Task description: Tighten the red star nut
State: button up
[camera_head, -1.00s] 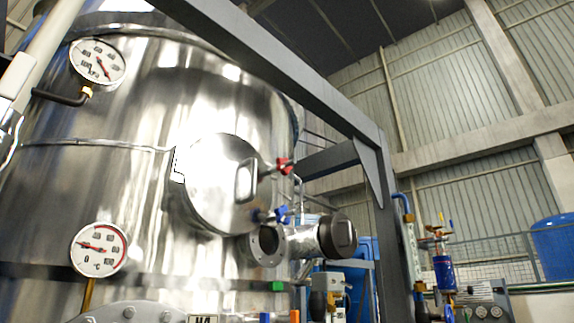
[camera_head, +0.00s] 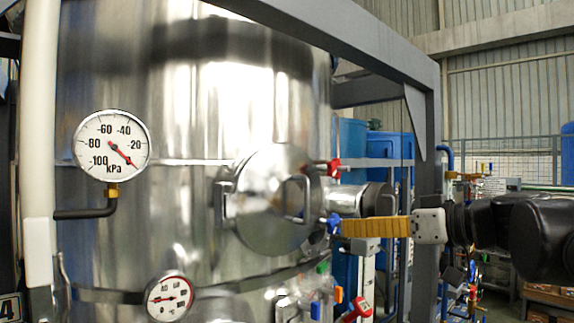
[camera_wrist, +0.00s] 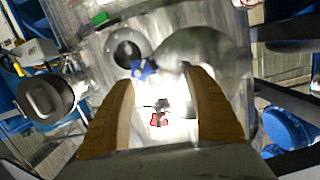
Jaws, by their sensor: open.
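The red star nut (camera_head: 333,168) sits at the upper right edge of the round hatch (camera_head: 270,200) on the steel vessel. The blue star nut (camera_head: 334,223) is below it. My gripper (camera_head: 345,228) has yellow fingers and comes in from the right, its tips by the blue nut in the head view. In the wrist view my gripper (camera_wrist: 160,78) is open, with the red star nut (camera_wrist: 158,119) showing in the bright gap between the fingers. The blue star nut (camera_wrist: 143,70) shows near the left fingertip. I see no grip on either nut.
A hatch handle (camera_head: 307,198) stands out left of the nuts. A capped side pipe (camera_head: 378,200) lies just behind my fingers. A grey frame post (camera_head: 428,160) rises behind my arm. Pressure (camera_head: 112,146) and temperature (camera_head: 170,298) gauges are at left.

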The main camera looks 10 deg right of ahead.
jog(key=t+p, duration=0.2)
jog(key=p, duration=0.1)
send_near(338, 170)
jog(key=shift+n+y, duration=0.3)
jog(key=shift+n, duration=0.1)
jog(key=p+x, duration=0.1)
jog(key=x, duration=0.4)
jog(key=p+x, duration=0.1)
jog(key=x, duration=0.5)
jog(key=shift+w+d+f, duration=0.15)
jog(key=shift+w+d, duration=0.05)
jog(key=shift+w, duration=0.2)
jog(key=c, duration=1.2)
